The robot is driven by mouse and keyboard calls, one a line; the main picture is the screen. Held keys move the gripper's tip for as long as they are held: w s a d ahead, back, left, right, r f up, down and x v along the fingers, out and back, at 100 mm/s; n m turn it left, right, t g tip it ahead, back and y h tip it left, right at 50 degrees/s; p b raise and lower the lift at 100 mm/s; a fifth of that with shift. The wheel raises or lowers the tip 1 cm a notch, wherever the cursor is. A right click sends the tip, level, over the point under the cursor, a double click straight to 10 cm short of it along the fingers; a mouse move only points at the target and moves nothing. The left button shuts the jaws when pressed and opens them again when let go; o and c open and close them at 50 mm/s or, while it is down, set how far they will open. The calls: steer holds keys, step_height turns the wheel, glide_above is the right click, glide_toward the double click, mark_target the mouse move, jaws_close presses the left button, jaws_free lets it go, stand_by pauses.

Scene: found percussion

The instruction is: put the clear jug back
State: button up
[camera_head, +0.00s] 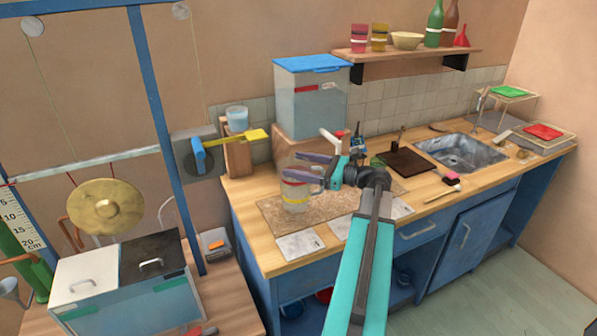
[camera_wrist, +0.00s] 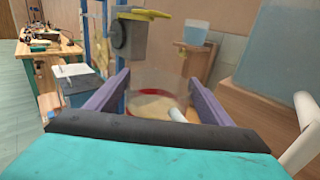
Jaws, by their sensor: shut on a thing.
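The clear jug (camera_head: 294,194) has a red band and a yellow band. In the head view it is upright over the brown speckled mat (camera_head: 335,206) on the wooden counter. I cannot tell whether its base touches the mat. My gripper (camera_head: 290,165) is shut on the jug, with a purple finger on either side of it. In the wrist view the jug (camera_wrist: 152,84) shows between the two fingers (camera_wrist: 158,82), its red band visible. Its lower part is hidden behind my gripper's body there.
A blue-lidded tank (camera_head: 319,108) with a tap stands on a block behind the jug. A small blue-tinted cup (camera_head: 237,118) sits on a wooden stand near a yellow paddle (camera_head: 256,135). White cards (camera_head: 301,244) line the front edge. A dark board (camera_head: 408,161) and sink (camera_head: 462,151) lie right.

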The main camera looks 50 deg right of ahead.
steer(key=shift+w+d, duration=0.2)
steer(key=shift+w, duration=0.35)
steer(key=shift+f, duration=0.15)
steer(key=shift+f+p, duration=0.6)
steer(key=shift+f, duration=1.2)
steer(key=o, duration=2)
